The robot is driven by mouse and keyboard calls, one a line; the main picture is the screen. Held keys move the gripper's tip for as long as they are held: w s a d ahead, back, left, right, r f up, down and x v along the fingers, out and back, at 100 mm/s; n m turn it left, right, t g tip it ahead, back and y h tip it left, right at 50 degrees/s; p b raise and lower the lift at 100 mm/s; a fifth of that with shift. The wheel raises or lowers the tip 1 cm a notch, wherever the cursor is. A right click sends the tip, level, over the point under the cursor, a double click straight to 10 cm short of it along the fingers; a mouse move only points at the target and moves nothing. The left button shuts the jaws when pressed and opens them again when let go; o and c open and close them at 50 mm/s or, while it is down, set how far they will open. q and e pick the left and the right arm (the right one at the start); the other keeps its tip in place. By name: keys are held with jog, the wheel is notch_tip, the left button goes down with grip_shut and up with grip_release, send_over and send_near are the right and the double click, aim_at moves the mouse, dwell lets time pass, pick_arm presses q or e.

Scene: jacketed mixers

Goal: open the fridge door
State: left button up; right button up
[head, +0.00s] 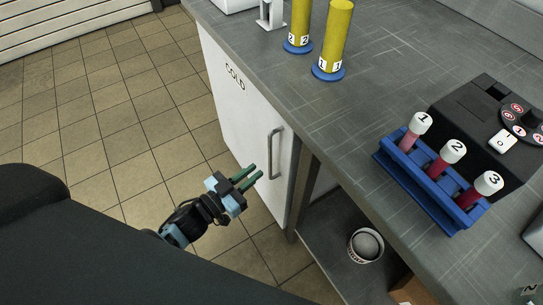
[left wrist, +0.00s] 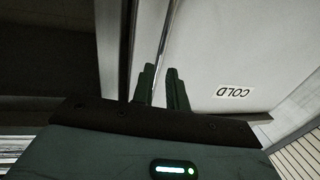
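The fridge door (head: 228,100) is a white panel marked COLD under the grey counter, and it looks shut. Its vertical metal handle (head: 275,153) is near the door's right edge. My left gripper (head: 255,173) is in front of the door, just left of the handle's lower part, fingers pointing toward it. In the left wrist view the green fingers (left wrist: 161,68) are apart with nothing seen held. The handle (left wrist: 164,30) runs down toward the gap between them there, and the door (left wrist: 225,45) fills the right. Contact cannot be told. My right gripper is not in view.
The counter (head: 385,85) above carries yellow cylinders (head: 335,40), a blue rack (head: 430,190) with capped tubes and a black device (head: 490,125). Right of the door is an open shelf with a white round container (head: 365,246). The tiled floor (head: 120,130) before the door is clear.

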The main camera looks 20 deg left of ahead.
aim_at(269, 161)
pick_arm(q)
jog(key=shift+b+x, duration=0.3)
jog(key=shift+x, duration=3.25)
grip_shut()
